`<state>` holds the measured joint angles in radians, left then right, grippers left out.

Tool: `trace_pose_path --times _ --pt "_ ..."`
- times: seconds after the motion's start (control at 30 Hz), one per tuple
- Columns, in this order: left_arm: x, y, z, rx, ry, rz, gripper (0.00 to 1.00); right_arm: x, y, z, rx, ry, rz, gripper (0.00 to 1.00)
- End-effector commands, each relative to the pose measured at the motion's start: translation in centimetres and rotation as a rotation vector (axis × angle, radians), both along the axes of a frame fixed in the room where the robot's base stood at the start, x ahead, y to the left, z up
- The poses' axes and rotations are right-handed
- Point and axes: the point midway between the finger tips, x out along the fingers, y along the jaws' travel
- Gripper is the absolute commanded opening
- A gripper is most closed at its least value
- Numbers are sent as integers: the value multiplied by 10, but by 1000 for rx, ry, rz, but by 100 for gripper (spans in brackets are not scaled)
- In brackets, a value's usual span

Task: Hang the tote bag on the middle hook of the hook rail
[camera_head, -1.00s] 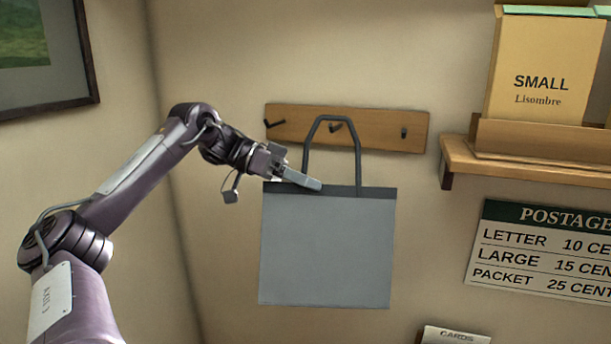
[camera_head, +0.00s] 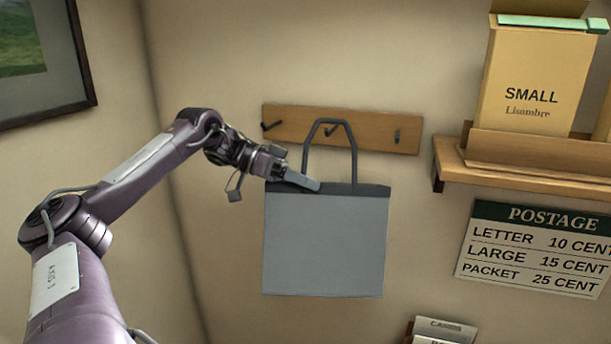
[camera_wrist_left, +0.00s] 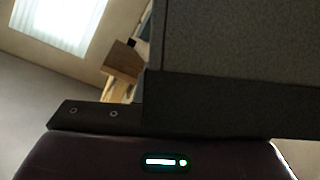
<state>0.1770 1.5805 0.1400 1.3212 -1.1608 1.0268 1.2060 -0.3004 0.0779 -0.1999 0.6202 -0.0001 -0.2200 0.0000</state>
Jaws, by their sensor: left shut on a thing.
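The grey tote bag (camera_head: 325,245) hangs upright in front of the wall, with a dark top band and a dark looped handle (camera_head: 329,123). My left gripper (camera_head: 303,181) is shut on the bag's top edge, left of its middle. The wooden hook rail (camera_head: 378,131) is on the wall behind the handle and bears three dark hooks. The middle hook (camera_head: 331,131) shows inside the handle loop, just below its top; I cannot tell whether they touch. In the left wrist view the bag (camera_wrist_left: 235,45) fills the upper right. My right gripper is not in view.
The left hook (camera_head: 272,125) and right hook (camera_head: 397,136) are bare. A wooden shelf (camera_head: 520,176) with a yellow box (camera_head: 532,85) stands right of the rail, above a postage sign (camera_head: 535,245). A picture frame (camera_head: 45,60) hangs on the left wall.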

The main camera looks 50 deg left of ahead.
Motion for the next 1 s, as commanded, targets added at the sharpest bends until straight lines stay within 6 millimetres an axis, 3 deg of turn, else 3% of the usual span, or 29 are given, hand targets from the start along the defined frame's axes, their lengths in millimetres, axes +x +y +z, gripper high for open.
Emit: trace_pose_path --times 0.03,0.4,1.0 --pt "1 1 6 -1 -8 -1 0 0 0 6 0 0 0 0" --pt "11 6 -10 1 -8 -2 0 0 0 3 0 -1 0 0" --pt "12 6 -17 0 -4 -2 0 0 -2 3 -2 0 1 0"
